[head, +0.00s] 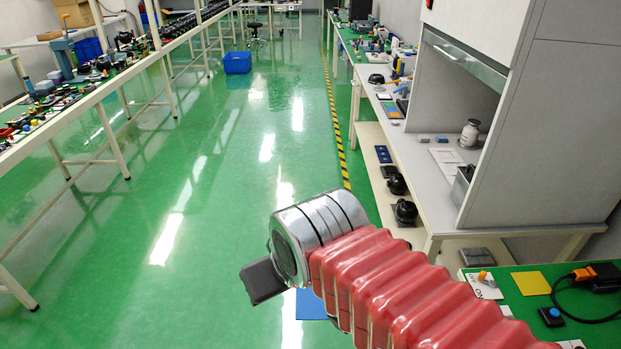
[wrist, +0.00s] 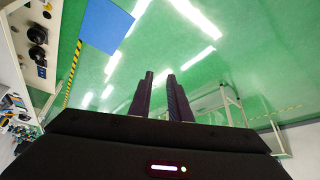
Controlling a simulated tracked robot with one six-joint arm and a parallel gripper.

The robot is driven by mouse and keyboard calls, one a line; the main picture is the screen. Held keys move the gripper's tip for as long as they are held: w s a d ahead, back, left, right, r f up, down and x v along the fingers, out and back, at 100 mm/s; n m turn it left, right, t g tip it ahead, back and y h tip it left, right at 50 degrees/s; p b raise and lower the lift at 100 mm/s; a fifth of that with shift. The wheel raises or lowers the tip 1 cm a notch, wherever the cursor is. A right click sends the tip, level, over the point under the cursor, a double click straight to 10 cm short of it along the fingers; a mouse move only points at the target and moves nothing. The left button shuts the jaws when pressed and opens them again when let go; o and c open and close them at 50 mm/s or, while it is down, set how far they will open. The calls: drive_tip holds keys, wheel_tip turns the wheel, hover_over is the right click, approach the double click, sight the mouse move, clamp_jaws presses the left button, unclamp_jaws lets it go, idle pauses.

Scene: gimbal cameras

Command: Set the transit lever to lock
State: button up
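No lever that I can name for certain as the transit lever shows in either view. A small orange-tipped switch (head: 485,277) stands on a white plate marked "ON" on the green bench at the lower right of the head view; I cannot tell whether it is the transit lever. My gripper (wrist: 160,76) shows in the wrist view with its two dark fingers a little apart, floor visible between them and nothing held. In the head view part of my gripper (head: 262,281) hangs over the aisle floor, left of that bench.
The green bench also holds a yellow pad (head: 530,283), a blue-topped black button box (head: 551,317) and a black cable. A grey cabinet (head: 545,130) stands on the right-hand bench. A long bench (head: 95,98) runs along the left. The green aisle between is mostly clear, with a blue bin (head: 237,62).

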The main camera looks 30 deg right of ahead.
drive_tip(key=o, duration=0.4)
drive_tip(key=shift+c, duration=0.2)
drive_tip(key=s+d+f+m+g+h, duration=0.1)
drive_tip(key=d+f+g, duration=0.2)
drive_tip(key=d+f, duration=0.3)
drive_tip(key=d+f+m+g, duration=0.1)
drive_tip(key=d+f+g, duration=0.3)
drive_tip(key=f, duration=0.5)
drive_tip(key=s+d+f+n+g+h, duration=0.35)
drive_tip(key=s+d+f+g, duration=0.75)
drive_tip(key=s+d, duration=0.4)
drive_tip(key=s+d+f+n+g+h, duration=0.1)
drive_tip(key=s+d+f+n+h, duration=0.15)
drive_tip(key=d+n+h, duration=0.4)
drive_tip(key=w+d+r+n+h, duration=0.1)
drive_tip(key=w+d+r+h, duration=0.1)
drive_tip(key=w+d, duration=0.2)
drive_tip(key=d, duration=0.3)
drive_tip(key=shift+w+d+t, duration=0.25)
drive_tip(key=shift+w+t, duration=0.15)
